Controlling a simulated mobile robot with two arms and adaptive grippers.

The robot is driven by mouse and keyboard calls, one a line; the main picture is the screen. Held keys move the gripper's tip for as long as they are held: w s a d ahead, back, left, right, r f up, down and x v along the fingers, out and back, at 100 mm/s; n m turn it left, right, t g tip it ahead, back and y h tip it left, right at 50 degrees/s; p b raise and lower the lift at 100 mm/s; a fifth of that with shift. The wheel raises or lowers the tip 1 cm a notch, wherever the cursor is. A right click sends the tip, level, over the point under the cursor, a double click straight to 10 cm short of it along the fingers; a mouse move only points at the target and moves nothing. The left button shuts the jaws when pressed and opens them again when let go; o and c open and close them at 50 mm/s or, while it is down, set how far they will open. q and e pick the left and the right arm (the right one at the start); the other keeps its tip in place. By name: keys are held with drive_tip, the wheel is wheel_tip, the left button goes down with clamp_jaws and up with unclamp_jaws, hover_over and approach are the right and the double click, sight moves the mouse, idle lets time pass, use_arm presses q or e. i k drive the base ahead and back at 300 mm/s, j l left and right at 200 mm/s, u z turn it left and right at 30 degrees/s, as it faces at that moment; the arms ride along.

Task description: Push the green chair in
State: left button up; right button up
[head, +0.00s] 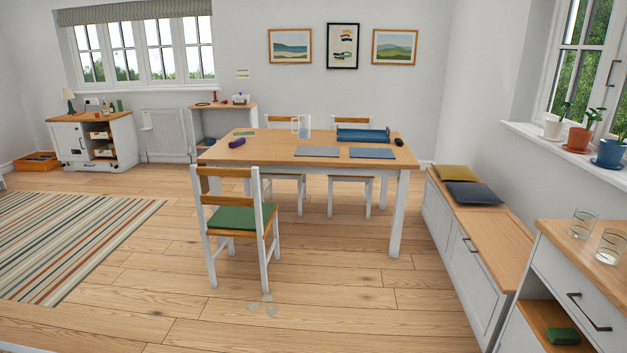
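The green chair (233,218) is a white wooden chair with a green seat pad and brown back slats. It stands upright at the near left side of the dining table (255,152), with its back toward me. Its seat front is close to the table's near edge; I cannot tell whether any of it is under the tabletop. The table has a wooden top and white legs. Two more chairs stand at the table's far side, partly hidden by it. Neither of my grippers shows in the head view.
Small pale round pieces (271,311) lie on the floor just in front of the chair. A striped rug (75,235) lies at left. A storage bench (480,225) and a cabinet (575,262) line the right wall. Open wooden floor surrounds the chair.

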sight(236, 217)
drive_tip(key=i+l+u, duration=0.2)
drive_tip(key=i, duration=1.85)
drive_tip(key=j, duration=0.1)
